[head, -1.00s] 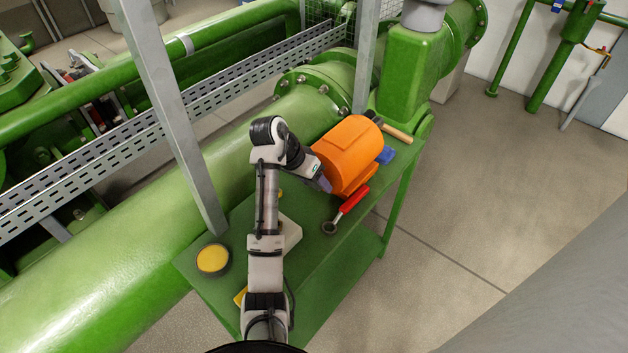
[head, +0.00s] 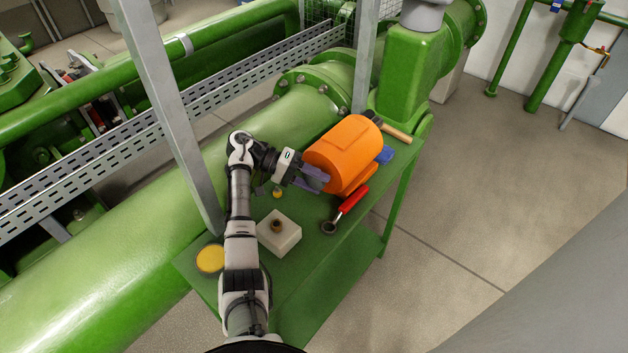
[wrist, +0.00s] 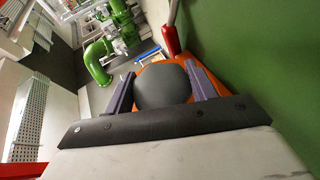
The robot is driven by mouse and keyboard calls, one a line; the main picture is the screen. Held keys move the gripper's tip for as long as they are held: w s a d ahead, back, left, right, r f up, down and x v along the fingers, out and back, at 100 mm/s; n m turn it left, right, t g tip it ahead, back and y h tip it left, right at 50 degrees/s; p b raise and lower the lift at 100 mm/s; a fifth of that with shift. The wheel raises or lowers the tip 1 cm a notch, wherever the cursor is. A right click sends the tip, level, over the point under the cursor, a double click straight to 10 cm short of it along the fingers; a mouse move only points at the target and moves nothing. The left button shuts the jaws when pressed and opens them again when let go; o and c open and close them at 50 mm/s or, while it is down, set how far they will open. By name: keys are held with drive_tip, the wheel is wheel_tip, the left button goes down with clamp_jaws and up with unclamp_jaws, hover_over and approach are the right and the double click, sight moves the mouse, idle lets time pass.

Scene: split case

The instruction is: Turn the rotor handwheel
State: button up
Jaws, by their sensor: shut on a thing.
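The orange case (head: 338,152) lies on its side on the green bench. My gripper (head: 313,178) is at the case's left end, its purple-grey fingers reaching to that end face. In the wrist view a rounded dark grey piece (wrist: 162,88), which I take for the rotor handwheel, sits between the two fingers of my gripper (wrist: 160,76), in front of the orange case (wrist: 158,64). The gripper is shut on it. In the head view the handwheel is hidden by the gripper, so its turn angle cannot be told.
On the green bench (head: 300,268) lie a white block with a brass-coloured piece (head: 279,232), a yellow disc (head: 210,258), a small yellow knob (head: 278,194), a red-handled tool (head: 347,208) and a wooden-handled hammer (head: 396,132). A grey post (head: 165,110) and large green pipe (head: 110,268) stand close left.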

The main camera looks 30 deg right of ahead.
drive_tip(key=shift+g+h, duration=0.3)
drive_tip(key=shift+g, duration=0.2)
idle(0.3)
drive_tip(key=o, duration=1)
drive_tip(key=shift+r, duration=0.1)
